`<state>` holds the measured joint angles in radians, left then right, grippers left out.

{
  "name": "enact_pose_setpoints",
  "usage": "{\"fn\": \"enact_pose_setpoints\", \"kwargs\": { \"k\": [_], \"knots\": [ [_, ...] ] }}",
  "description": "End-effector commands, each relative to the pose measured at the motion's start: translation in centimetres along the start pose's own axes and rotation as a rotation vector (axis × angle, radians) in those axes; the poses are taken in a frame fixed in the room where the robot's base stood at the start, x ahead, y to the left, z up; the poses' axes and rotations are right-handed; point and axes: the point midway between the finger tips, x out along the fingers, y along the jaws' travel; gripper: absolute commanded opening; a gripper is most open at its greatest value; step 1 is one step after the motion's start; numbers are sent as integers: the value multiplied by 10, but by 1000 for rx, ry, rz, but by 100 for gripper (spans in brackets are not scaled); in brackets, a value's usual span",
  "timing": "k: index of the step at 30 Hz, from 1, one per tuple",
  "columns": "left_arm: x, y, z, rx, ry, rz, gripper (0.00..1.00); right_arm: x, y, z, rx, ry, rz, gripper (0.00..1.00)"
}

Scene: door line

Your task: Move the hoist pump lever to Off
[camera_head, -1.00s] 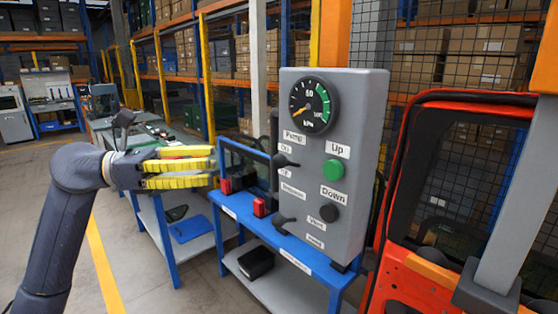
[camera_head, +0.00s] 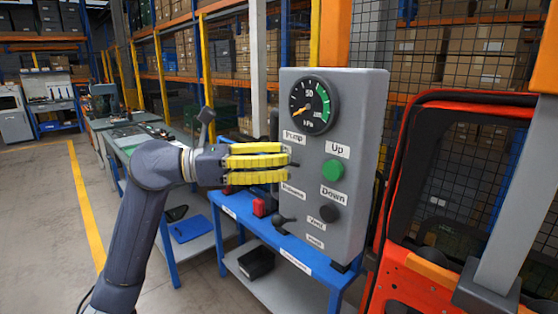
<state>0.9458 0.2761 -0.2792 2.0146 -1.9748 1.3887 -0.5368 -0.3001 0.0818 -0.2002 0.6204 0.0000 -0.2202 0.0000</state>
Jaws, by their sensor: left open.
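The grey hoist control box (camera_head: 350,150) stands upright on a blue bench, with a "Pump" label (camera_head: 294,138) at its upper left. The pump lever (camera_head: 294,164) is a small dark handle below that label; only a bit of its tip shows past my yellow fingers. My left gripper (camera_head: 286,167) is open and level at the lever, its fingertips over the box's left edge. The lever appears to lie between the fingers, but I cannot tell whether they touch it. The fingers hide the lever's position labels. My right gripper is not in view.
A green "Up" button (camera_head: 333,170) and a dark "Down" button (camera_head: 329,213) sit right of the lever. A second dark lever (camera_head: 283,220) is lower left. Red blocks (camera_head: 259,207) lie on the blue bench (camera_head: 290,250). An orange frame (camera_head: 420,270) stands close at right.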

Motion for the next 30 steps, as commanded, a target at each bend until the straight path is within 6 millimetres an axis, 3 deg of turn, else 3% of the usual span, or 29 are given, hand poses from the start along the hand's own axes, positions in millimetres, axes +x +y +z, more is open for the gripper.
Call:
{"fn": "enact_pose_setpoints", "kwargs": {
  "k": [11,23,30],
  "knots": [
    [2,0,0,0,0,0,46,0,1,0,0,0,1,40],
    [2,0,0,0,0,-1,0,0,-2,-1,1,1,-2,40],
    [2,0,0,0,-1,-1,0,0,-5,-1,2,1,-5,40]
  ]
}}
